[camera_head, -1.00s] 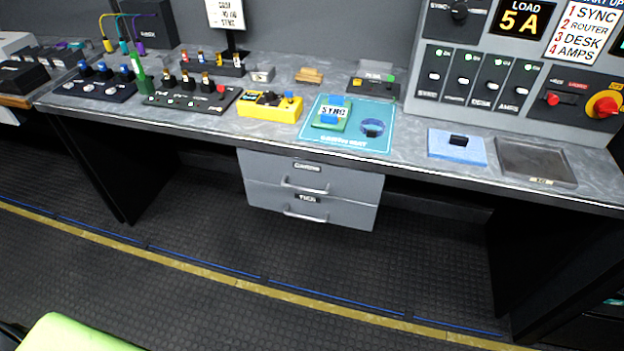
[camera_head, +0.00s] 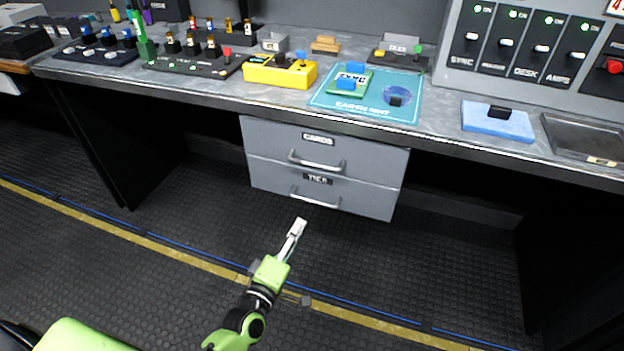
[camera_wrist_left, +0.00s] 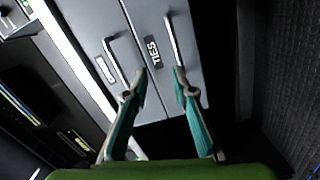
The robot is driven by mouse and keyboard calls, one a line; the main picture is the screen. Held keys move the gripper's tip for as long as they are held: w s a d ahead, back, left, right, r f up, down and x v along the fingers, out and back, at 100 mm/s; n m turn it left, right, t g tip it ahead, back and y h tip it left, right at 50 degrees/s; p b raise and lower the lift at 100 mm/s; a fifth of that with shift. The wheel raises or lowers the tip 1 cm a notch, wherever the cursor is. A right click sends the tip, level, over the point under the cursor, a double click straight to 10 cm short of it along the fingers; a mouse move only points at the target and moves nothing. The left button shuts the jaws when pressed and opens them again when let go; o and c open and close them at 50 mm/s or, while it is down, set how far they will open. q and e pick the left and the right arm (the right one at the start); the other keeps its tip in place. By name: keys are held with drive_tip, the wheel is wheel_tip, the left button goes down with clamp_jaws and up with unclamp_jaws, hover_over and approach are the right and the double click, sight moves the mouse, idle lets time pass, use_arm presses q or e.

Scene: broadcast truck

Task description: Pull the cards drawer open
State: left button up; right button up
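The cards drawer (camera_head: 328,142) is the upper grey drawer under the desk. It is closed, with a CARDS label (camera_head: 318,139) and a bar handle (camera_head: 316,161). My left gripper (camera_head: 298,226) is in front of and below the drawers in the head view. Its fingers (camera_wrist_left: 158,90) are apart and empty. My right gripper is not in view.
The desk top (camera_head: 215,93) overhangs the drawers. It carries a yellow box (camera_head: 280,72), a teal mat (camera_head: 350,100) and a blue pad (camera_head: 497,122). A dark desk leg (camera_head: 110,145) stands at left. The floor before the drawers is clear.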

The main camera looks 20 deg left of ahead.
sight(312, 164)
use_arm(q)
wheel_tip(312, 164, up, 8)
drive_tip(key=w+f+n+t+b, duration=0.1)
drive_tip(key=n+t, duration=0.1)
drive_tip(key=n, duration=0.1)
drive_tip(key=shift+y, duration=0.4)
drive_tip(key=w+r, duration=0.1)
drive_tip(key=w, duration=0.3)
drive_tip(key=w+r, duration=0.1)
drive_tip(key=w, duration=0.4)
drive_tip(key=w+r, duration=0.1)
drive_tip(key=w, duration=0.3)
drive_tip(key=shift+w+a+r+b, duration=0.15)
drive_tip(key=shift+w+a+b, duration=0.05)
drive_tip(key=shift+b, duration=0.2)
drive_tip(key=shift+w, duration=0.2)
clamp_jaws()
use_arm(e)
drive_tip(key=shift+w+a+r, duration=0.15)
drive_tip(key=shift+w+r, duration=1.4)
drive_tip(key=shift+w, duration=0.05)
